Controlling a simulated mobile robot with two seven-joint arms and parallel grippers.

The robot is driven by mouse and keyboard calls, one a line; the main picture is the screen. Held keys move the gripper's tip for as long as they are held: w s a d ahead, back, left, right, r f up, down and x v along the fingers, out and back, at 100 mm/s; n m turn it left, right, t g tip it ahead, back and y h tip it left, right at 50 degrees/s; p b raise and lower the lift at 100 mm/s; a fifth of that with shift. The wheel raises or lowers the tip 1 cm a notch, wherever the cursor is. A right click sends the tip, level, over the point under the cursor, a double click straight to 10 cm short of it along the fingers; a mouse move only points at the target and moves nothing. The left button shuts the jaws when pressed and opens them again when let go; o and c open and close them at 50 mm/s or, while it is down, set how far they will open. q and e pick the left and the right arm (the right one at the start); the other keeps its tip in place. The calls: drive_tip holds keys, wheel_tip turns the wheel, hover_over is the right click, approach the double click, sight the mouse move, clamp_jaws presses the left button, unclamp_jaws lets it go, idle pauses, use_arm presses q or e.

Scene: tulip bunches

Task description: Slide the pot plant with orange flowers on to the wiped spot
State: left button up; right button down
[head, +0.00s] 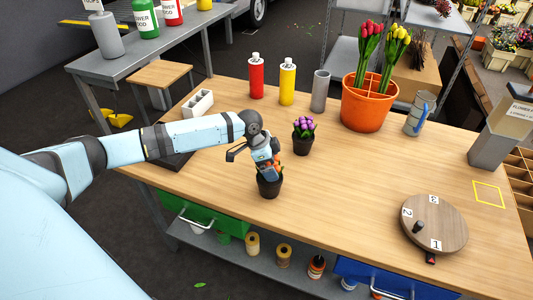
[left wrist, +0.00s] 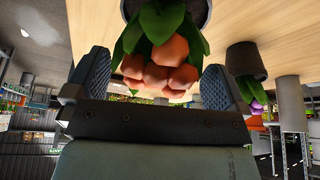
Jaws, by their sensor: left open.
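The pot plant with orange flowers (head: 269,187) stands upright in a dark pot on the wooden table, near its front edge. My left gripper (head: 267,168) is over it and hides most of the flowers in the head view. In the left wrist view the orange flowers (left wrist: 165,66) and green leaves lie between the two spread fingers, with the pot beyond at the top edge. The fingers look apart from the flowers. No wiped spot can be made out for certain. My right gripper is not in view.
A purple-flowered pot plant (head: 303,137) stands just behind and right. A yellow square outline (head: 488,194) marks the table's right end, near a round numbered board (head: 434,224). An orange bucket of tulips (head: 368,105) and bottles stand at the back. The middle right is clear.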

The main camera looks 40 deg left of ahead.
use_arm(q)
drive_tip(key=shift+w+d+f, duration=0.1)
drive_tip(key=shift+f, duration=0.2)
drive_tip(key=shift+c, duration=0.5)
